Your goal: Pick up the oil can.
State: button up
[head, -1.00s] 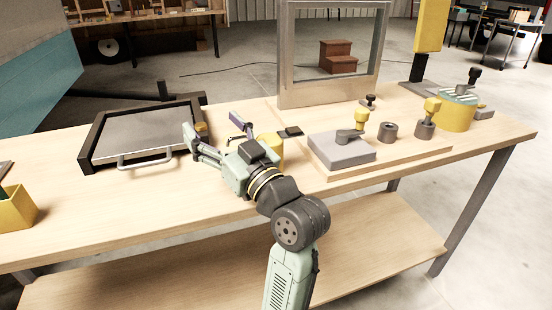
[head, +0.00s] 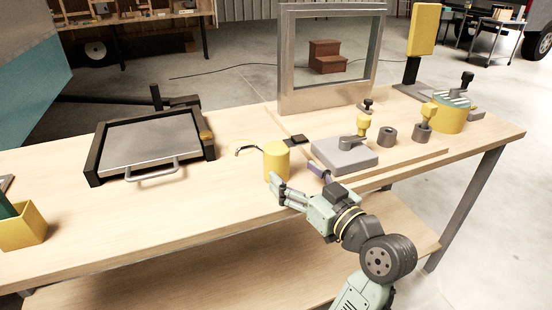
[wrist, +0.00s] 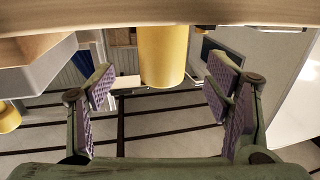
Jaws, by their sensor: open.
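The oil can appears to be the yellow cylinder (head: 277,163), upright on the wooden bench near its front edge. A thin dark curved spout points left from near its top. My gripper (head: 297,177) is open and empty, at the near side of the can, with its fingers pointing towards it. In the wrist view the yellow can (wrist: 162,52) shows at the top middle, beyond and between the two spread purple finger pads (wrist: 162,86). The can's upper or lower end is cut off there by the bench edge. I see no contact with the can.
A black-framed tray (head: 150,145) with a handle lies left. A metal window frame (head: 287,62) stands behind. The bench (head: 190,195) is clear between tray and can.

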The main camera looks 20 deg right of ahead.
aim_at(284, 167)
jog(key=p+x, duration=0.1)
jog(key=x, duration=0.4)
jog(key=shift+s+a+p, duration=0.1)
jog(key=shift+a+p, duration=0.1)
jog(key=shift+p, duration=0.2)
jog(key=shift+w, duration=0.5)
jog(key=shift+c, duration=0.4)
jog(key=c, duration=1.2)
